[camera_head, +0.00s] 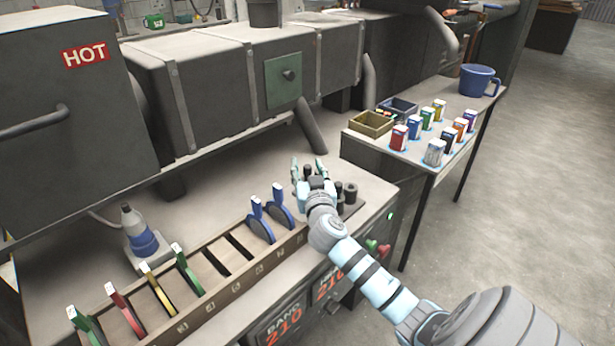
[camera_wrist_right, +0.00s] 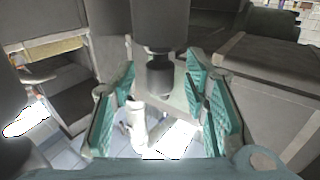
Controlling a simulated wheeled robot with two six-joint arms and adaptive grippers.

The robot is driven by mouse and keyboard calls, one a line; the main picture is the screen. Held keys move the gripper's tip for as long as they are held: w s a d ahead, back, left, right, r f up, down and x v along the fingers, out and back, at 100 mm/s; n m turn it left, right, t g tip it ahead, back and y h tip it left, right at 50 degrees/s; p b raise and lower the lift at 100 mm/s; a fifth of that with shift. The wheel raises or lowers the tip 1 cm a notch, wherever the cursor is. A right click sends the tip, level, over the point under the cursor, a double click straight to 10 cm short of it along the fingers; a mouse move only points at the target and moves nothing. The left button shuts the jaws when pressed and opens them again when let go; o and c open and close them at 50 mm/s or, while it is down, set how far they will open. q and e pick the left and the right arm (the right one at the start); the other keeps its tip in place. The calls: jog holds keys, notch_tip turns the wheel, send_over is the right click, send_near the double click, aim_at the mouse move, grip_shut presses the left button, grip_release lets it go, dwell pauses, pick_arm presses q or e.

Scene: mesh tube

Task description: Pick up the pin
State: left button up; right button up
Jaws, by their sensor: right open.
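Several dark grey cylindrical pins stand close together at the right end of the machine's front ledge; one pin (camera_head: 350,193) shows just right of my right gripper (camera_head: 310,174). In the right wrist view a dark stepped pin (camera_wrist_right: 160,78) shows between the teal finger pads of the right gripper (camera_wrist_right: 161,92). The fingers are spread, with space visible on both sides of this pin. The gripper hides part of the pin group in the head view. My left gripper is out of view.
A slotted rack (camera_head: 218,285) with coloured handled pieces runs along the ledge to the left. A white and blue bottle (camera_head: 139,236) stands behind it. A side table (camera_head: 410,165) at right holds small boxes, two bins and a blue mug (camera_head: 478,81).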

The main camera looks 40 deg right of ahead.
jog(key=shift+w+d, duration=0.1)
jog(key=shift+w, duration=0.05)
grip_shut()
